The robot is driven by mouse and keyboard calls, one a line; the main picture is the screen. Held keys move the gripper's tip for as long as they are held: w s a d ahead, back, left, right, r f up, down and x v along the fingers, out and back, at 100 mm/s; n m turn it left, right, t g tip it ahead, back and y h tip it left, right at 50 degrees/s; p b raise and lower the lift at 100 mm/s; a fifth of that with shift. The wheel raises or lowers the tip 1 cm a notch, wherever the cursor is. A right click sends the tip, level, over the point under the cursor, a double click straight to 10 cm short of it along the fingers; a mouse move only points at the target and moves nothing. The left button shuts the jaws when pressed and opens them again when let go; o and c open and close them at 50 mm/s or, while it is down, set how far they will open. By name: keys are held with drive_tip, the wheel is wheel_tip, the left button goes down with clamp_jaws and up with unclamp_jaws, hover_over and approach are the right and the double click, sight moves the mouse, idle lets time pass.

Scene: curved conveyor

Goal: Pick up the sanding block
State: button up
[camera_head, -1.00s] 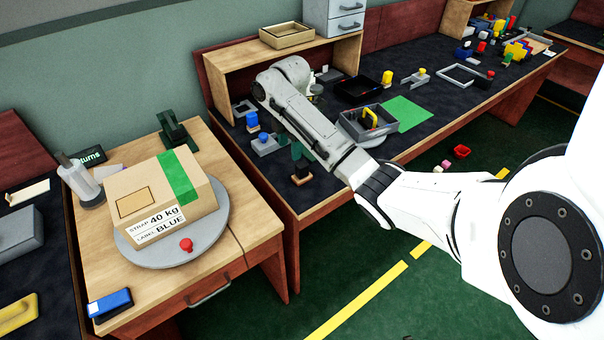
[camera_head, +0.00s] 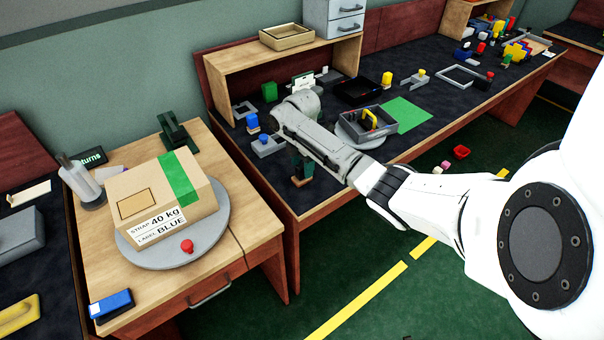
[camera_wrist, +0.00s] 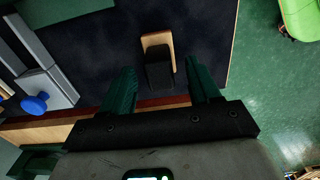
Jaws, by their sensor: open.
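The sanding block (camera_wrist: 158,42) shows in the wrist view as a pale wooden piece with a dark block on its near side. It lies on the dark bench top near the front edge. My gripper (camera_wrist: 161,72) has two green fingers, open, one on each side of the block's line, with a gap between them. The fingers appear short of the wooden part; I cannot tell their height above it. In the head view the block (camera_head: 301,182) shows as a small brown piece beside my green fingers, partly hidden.
A blue-topped item (camera_head: 252,122) and a grey block (camera_head: 266,146) stand left of my gripper. A grey tote (camera_head: 388,126) with a yellow-handled item stands to the right. The bench's wooden front edge (camera_wrist: 165,102) runs under my fingers.

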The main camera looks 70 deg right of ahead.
drive_tip(key=shift+f, duration=0.55)
clamp_jaws()
drive_tip(key=shift+r, duration=0.2)
drive_tip(key=shift+r, duration=0.55)
drive_tip(key=s+a+r+p, duration=0.7)
drive_tip(key=s+r+p, duration=0.1)
drive_tip(key=s+r, duration=0.3)
drive_tip(key=shift+s+a+r, duration=0.15)
drive_tip(key=shift+s+r, duration=0.15)
drive_tip(key=shift+s, duration=0.15)
